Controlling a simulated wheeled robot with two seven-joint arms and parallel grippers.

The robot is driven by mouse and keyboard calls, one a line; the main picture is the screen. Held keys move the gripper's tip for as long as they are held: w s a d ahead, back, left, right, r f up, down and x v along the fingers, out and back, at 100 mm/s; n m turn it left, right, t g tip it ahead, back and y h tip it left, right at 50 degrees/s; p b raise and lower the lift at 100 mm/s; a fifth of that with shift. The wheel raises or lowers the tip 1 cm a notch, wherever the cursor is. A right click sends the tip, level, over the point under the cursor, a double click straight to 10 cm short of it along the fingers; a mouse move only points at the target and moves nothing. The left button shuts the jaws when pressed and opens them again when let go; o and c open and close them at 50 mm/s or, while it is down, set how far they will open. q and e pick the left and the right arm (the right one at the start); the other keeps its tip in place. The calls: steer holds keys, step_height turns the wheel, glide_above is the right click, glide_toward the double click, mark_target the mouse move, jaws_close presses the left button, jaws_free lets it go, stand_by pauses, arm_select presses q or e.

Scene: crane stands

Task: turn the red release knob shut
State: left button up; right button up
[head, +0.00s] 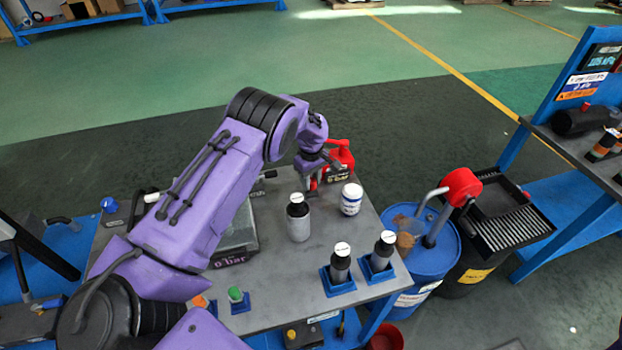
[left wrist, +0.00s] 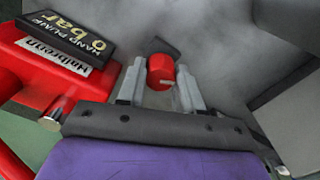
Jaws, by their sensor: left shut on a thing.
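The red release knob (left wrist: 160,70) shows in the left wrist view, between the two grey fingers of my left gripper (left wrist: 160,86). The fingers are shut on its sides. A pale mark shows on the knob. Beside it is the red hand pump (left wrist: 28,70), with a black display reading "HAND PUMP 0 bar" and a white label. In the head view my left gripper (head: 312,184) is at the pump (head: 342,158) near the far edge of the grey table; the knob is mostly hidden there. My right gripper is not in view.
A dark bottle (head: 298,218) and a white jar (head: 351,199) stand close to my left gripper on the grey table (head: 290,275). Two dark bottles stand in blue holders nearer me. A blue drum (head: 425,252) stands right of the table.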

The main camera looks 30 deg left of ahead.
mark_target(311, 180)
arm_select(q)
steer(key=n, duration=0.6)
steer(key=shift+r, duration=0.1)
steer(key=n, duration=0.4)
steer(key=shift+a+n+p, duration=0.1)
steer(key=shift+n+p, duration=0.2)
steer(key=shift+n, duration=1.2)
steer(key=shift+w+n, duration=0.1)
steer(key=shift+n, duration=0.2)
steer(key=o, duration=0.9)
steer(key=shift+o, duration=0.7)
step_height(311, 180, up, 10)
steer(key=b, duration=0.2)
steer(key=shift+r, duration=0.25)
